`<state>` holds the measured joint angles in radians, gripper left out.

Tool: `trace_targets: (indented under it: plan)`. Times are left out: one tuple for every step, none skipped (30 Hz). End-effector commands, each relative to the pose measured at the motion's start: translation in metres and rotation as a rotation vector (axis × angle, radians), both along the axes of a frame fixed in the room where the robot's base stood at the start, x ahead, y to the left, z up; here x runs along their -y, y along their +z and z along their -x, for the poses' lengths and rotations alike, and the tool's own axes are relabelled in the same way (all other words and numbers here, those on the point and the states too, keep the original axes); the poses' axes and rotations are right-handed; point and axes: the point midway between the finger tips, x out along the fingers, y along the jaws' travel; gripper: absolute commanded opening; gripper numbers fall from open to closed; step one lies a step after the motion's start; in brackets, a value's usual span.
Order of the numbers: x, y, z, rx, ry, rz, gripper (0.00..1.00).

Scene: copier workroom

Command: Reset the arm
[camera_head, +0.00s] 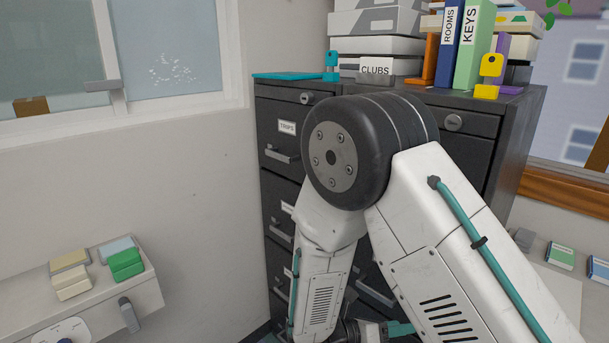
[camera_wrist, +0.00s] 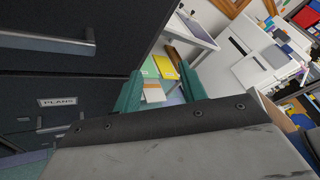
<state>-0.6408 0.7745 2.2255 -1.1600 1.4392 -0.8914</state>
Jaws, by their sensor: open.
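My arm fills the middle and right of the head view, bent at a large dark joint, with its forearm pointing down in front of the dark filing cabinet (camera_head: 275,112). My gripper shows only in part at the bottom edge of the head view (camera_head: 398,328). In the wrist view my gripper (camera_wrist: 160,70) has its two teal fingers spread apart with nothing held between them. Beyond the fingers lie green and yellow flat items (camera_wrist: 166,67) and an orange and white one (camera_wrist: 153,91), at a distance. A drawer front labelled PLANS (camera_wrist: 58,101) is close on the left.
A white machine (camera_wrist: 255,60) stands at right in the wrist view.

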Motion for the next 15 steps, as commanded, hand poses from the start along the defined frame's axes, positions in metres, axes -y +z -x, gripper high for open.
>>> trace_targets:
  plan:
    - [0.007, 0.014, 0.007, 0.073, -0.078, -0.050, 0.42]
    - [0.011, 0.022, 0.013, 0.120, -0.130, -0.081, 0.42]
    - [0.016, 0.032, 0.022, 0.186, -0.203, -0.124, 0.42]
    - [0.020, 0.039, 0.028, 0.237, -0.261, -0.155, 0.42]
    - [0.024, 0.047, 0.035, 0.290, -0.322, -0.186, 0.42]
    - [0.029, 0.057, 0.044, 0.359, -0.403, -0.226, 0.42]
    - [0.032, 0.065, 0.051, 0.411, -0.464, -0.255, 0.42]
    - [0.034, 0.072, 0.058, 0.462, -0.526, -0.281, 0.42]
    - [0.038, 0.081, 0.066, 0.529, -0.606, -0.316, 0.42]
    - [0.039, 0.088, 0.073, 0.578, -0.665, -0.341, 0.42]
    - [0.041, 0.094, 0.079, 0.625, -0.725, -0.364, 0.42]
    - [0.043, 0.102, 0.088, 0.686, -0.804, -0.395, 0.42]
    - [0.044, 0.109, 0.094, 0.732, -0.862, -0.416, 0.42]
    - [0.045, 0.114, 0.100, 0.775, -0.920, -0.435, 0.42]
    - [0.046, 0.122, 0.108, 0.832, -0.998, -0.463, 0.42]
